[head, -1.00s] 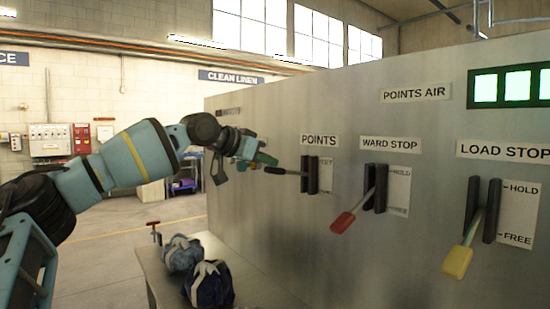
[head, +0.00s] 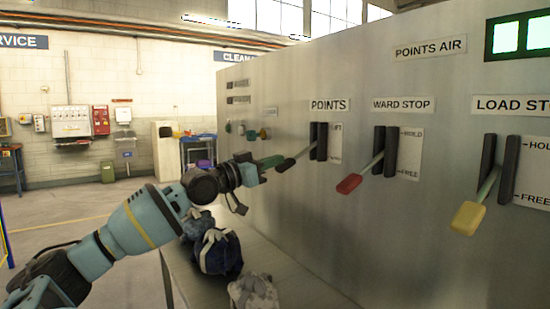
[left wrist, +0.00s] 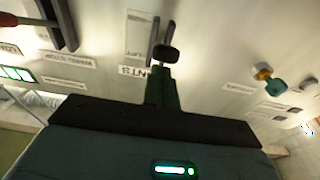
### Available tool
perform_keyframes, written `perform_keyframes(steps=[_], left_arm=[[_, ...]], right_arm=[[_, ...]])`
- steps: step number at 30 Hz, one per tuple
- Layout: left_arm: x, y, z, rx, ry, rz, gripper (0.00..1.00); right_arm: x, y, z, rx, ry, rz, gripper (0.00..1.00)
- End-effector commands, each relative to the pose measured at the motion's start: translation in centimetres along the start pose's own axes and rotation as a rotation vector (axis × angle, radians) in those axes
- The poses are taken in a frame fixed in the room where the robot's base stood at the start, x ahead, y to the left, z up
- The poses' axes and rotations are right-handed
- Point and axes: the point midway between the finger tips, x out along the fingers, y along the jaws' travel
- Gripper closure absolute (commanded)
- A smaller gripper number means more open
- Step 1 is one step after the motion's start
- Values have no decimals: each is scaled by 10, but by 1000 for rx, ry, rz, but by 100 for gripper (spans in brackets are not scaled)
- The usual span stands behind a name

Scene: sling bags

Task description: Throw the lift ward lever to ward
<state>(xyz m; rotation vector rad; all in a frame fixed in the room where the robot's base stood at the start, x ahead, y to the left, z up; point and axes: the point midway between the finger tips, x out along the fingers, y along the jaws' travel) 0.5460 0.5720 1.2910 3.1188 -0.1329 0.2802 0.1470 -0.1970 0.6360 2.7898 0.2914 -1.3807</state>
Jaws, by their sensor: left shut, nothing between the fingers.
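The lever under the POINTS sign (head: 330,105) has a dark knob (head: 286,165) and sits in a black slot (head: 318,142) on the grey panel. Its knob end tilts below the slot's middle. The small plate beside the slot is too blurred to read fully. My left gripper (head: 276,160) is shut and empty, its green fingers right at the knob, seemingly on its upper side. In the left wrist view the dark knob (left wrist: 167,54) is just beyond the green fingertips (left wrist: 163,85); I cannot tell whether they touch. My right gripper is not in view.
Right of it are the red-handled WARD STOP lever (head: 349,184) and the yellow-handled LOAD STOP lever (head: 468,218). Small knobs (head: 252,134) sit on the panel's far left. A table below bears dark blue (head: 220,254) and grey (head: 254,292) bundles.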

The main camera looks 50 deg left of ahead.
Motion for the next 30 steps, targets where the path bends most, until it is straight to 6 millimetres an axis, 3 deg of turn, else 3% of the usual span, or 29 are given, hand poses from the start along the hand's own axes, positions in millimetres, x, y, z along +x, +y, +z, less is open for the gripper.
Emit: perform_keyframes(steps=[22, 26, 30], left_arm=[[0, 0, 11, -1, 57, 0, 100], [-1, 0, 6, -2, 58, 0, 100], [-3, 2, -13, -1, 69, 0, 100]], right_arm=[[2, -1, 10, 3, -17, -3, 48], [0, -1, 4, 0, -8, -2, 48], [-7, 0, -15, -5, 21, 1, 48]])
